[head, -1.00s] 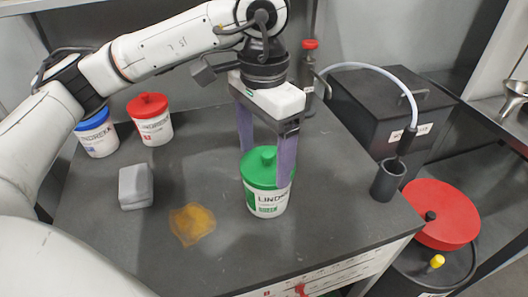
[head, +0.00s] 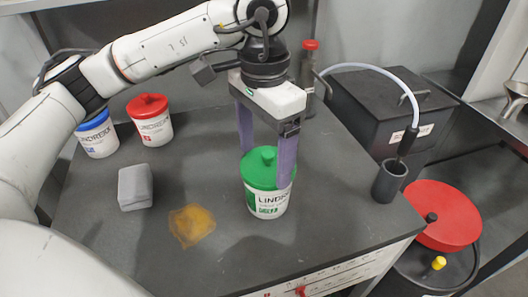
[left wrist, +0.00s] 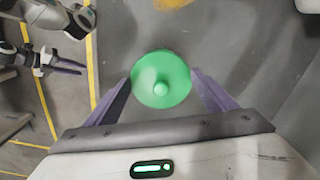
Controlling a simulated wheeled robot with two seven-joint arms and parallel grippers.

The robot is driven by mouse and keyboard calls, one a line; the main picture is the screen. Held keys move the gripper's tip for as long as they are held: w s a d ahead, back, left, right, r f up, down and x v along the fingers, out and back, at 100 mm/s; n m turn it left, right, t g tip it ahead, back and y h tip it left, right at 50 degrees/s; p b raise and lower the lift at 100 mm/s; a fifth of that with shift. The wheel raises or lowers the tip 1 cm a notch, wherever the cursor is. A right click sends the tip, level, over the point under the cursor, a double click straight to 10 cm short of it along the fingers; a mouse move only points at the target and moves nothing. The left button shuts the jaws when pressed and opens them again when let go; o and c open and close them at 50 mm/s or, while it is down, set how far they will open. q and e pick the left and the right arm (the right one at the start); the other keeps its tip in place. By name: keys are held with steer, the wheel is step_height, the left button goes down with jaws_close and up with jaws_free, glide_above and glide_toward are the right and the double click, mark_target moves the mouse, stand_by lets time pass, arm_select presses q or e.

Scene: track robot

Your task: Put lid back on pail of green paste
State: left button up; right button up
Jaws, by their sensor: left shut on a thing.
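The green lid (head: 261,171) with its round knob sits on top of the white pail (head: 267,204), which stands upright on the dark bench. The pail has a green-and-white label. My left gripper (head: 265,176) points down from above and is shut on the lid, one purple finger on each side at the rim. In the left wrist view the lid (left wrist: 161,79) lies centred between the fingers and hides the pail beneath. My right gripper (left wrist: 82,68) shows small at the upper left of the left wrist view, away from the pail; its opening is unclear.
A yellow-brown smear (head: 192,225) and a grey block (head: 135,187) lie left of the pail. Blue-lidded (head: 97,137) and red-lidded (head: 150,122) pails stand at the back left. A dark cup (head: 389,181) stands at the right edge. Bench in front of the pail is clear.

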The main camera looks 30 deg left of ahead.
arm_select(q)
steer(key=shift+f+b, duration=0.2)
steer(key=shift+b, duration=0.45)
stand_by(0.8)
steer(key=o, duration=1.1)
steer(key=shift+r+p, duration=2.15)
steer(key=shift+r, duration=1.4)
steer(key=shift+c, duration=0.3)
jaws_close()
